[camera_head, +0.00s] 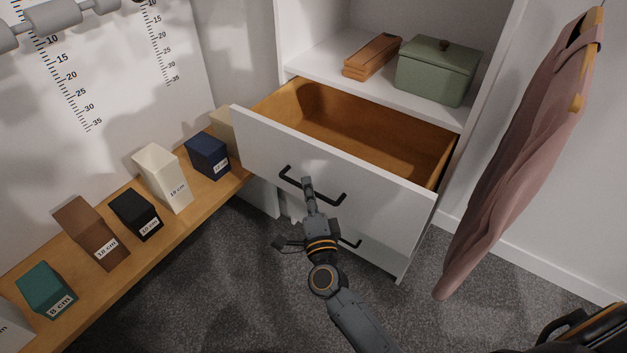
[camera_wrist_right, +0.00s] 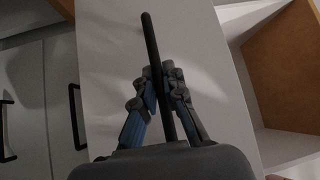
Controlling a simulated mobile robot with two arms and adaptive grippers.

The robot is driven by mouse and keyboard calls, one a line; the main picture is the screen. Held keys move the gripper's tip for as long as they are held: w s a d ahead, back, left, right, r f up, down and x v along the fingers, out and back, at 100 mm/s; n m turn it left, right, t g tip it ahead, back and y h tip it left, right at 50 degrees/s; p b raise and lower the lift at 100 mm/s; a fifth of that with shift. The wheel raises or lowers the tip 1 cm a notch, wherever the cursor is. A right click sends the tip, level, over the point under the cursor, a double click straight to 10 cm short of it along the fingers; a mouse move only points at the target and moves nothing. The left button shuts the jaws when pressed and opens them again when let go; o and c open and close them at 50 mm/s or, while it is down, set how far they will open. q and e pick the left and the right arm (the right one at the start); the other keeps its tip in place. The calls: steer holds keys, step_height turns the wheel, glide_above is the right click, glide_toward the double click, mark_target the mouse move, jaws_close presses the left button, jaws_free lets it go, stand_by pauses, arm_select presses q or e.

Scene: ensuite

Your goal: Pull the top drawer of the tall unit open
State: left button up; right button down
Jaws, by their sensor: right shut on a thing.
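The tall unit (camera_head: 410,245) is white. Its top drawer (camera_head: 335,167) stands pulled well out, with its empty wooden inside (camera_head: 360,125) showing. A black bar handle (camera_head: 333,198) is on the drawer's white front. My right gripper (camera_head: 308,186) is at the middle of this handle. In the right wrist view my right gripper (camera_wrist_right: 164,72) has its fingers on both sides of the handle (camera_wrist_right: 152,45) and is shut on it. My left gripper is not in view.
A wooden ledge (camera_head: 130,255) with several labelled blocks runs along the left. Grey carpet (camera_head: 240,300) lies below.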

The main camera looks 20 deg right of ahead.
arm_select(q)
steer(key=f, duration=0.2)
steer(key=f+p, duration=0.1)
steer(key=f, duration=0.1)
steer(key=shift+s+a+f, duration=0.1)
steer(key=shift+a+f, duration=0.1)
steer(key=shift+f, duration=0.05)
arm_select(e)
steer(key=s+a, duration=0.6)
steer(key=a, duration=0.2)
steer(key=shift+s+d+f, duration=0.1)
steer(key=c, duration=1.4)
jaws_free()
steer(key=s+a+f, duration=0.1)
steer(key=s, duration=1)
steer(key=shift+s+a+f, duration=0.2)
steer(key=shift+s+f, duration=0.05)
steer(key=shift+s, duration=0.15)
